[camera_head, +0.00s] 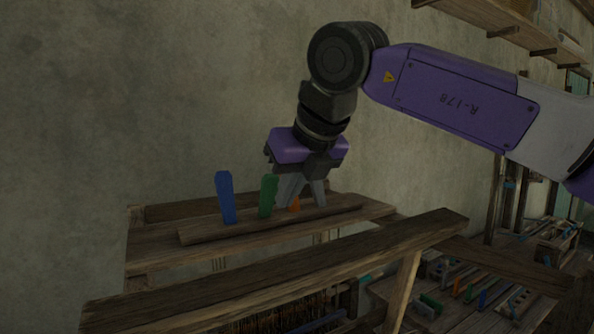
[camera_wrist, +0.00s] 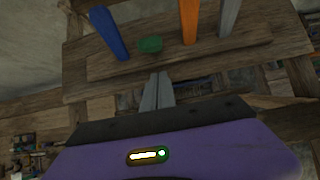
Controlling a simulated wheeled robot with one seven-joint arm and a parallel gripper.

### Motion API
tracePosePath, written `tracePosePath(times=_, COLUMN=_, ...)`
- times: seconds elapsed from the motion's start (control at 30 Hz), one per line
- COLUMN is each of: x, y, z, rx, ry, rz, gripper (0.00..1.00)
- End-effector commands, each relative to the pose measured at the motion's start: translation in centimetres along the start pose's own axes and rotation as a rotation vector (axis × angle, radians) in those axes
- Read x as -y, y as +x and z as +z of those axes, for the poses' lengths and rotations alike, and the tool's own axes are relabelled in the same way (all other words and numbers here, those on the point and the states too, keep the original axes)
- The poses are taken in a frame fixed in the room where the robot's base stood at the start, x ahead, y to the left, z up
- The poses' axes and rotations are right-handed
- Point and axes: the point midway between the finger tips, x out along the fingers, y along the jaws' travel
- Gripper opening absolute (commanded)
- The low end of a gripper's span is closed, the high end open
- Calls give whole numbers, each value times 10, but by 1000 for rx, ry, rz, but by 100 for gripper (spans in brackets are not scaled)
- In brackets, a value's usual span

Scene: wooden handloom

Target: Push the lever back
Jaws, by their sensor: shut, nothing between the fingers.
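Several levers stand in a row on a wooden board (camera_head: 190,236) of the loom. They are a blue lever (camera_head: 226,197), a green lever (camera_head: 267,196), an orange lever (camera_head: 295,205) and a grey one (camera_wrist: 229,17). The green lever (camera_wrist: 150,45) looks short in the wrist view, its end facing the camera, unlike the others. My gripper (camera_wrist: 158,76) is shut and empty, its fingertips just short of the green lever in that view. Whether they touch it I cannot tell. In the head view my gripper (camera_head: 285,204) is right of the green lever and partly hides the orange one.
A loom beam (camera_head: 280,270) crosses in front of the lever board. A plaster wall (camera_head: 100,110) stands behind. A wooden shelf (camera_head: 500,28) is at the upper right. A bench with several small coloured items (camera_head: 470,290) lies at the lower right.

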Motion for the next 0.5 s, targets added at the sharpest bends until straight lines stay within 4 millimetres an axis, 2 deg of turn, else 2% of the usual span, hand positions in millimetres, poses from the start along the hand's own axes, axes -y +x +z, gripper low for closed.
tracePosePath(times=0.03, x=-2, y=-4, z=12, rx=2, ry=2, rz=2, gripper=0)
tracePosePath(times=0.2, x=-1, y=2, z=25, rx=1, ry=1, rz=2, gripper=0)
tracePosePath(times=0.5, x=0, y=5, z=30, rx=1, ry=-1, rz=0, gripper=0)
